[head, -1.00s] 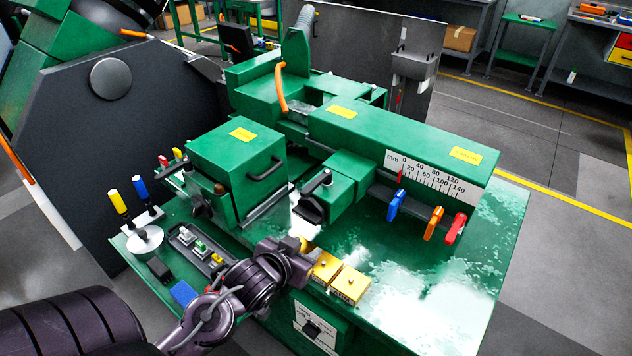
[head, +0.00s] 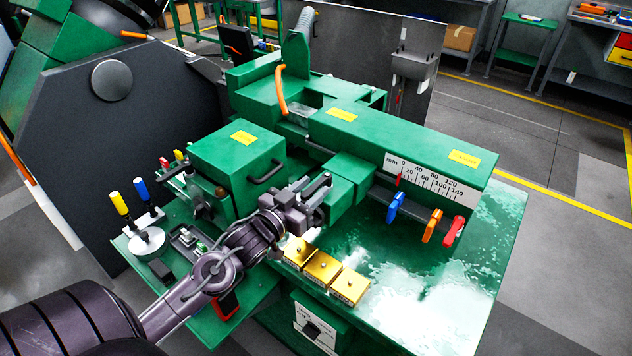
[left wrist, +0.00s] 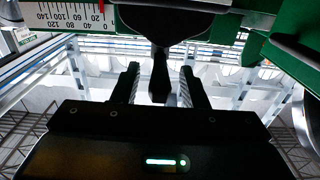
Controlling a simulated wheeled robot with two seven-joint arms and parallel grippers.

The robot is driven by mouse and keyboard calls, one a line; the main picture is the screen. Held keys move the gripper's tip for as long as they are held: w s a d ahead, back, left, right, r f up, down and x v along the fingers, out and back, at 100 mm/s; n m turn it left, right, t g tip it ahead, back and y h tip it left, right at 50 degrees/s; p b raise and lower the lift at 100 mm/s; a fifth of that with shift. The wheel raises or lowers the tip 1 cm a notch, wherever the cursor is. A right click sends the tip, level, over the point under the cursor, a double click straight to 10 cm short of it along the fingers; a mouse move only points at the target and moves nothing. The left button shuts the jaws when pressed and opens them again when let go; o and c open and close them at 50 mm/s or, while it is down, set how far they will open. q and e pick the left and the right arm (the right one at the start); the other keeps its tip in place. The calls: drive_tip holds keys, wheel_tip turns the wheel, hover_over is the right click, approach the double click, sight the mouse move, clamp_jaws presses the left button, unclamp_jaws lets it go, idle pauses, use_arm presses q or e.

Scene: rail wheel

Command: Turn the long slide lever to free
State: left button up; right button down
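The dark slide lever (head: 321,183) sits on the front of the green slide block (head: 350,178), below the long green beam. My left gripper (head: 316,198) is right at this lever and partly covers it in the head view. In the left wrist view the dark lever (left wrist: 160,76) hangs down between my two black fingers, with a visible gap on each side. The left gripper is open around it, and I see no firm contact. My right gripper is not in view.
Several yellow blocks (head: 323,268) stand on the table just below my left gripper. A green box with a black handle (head: 265,171) is close on the left. The right tabletop is clear.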

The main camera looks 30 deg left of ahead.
use_arm(q)
drive_tip(key=shift+w+d, duration=0.15)
drive_tip(key=shift+w, duration=0.95)
clamp_jaws()
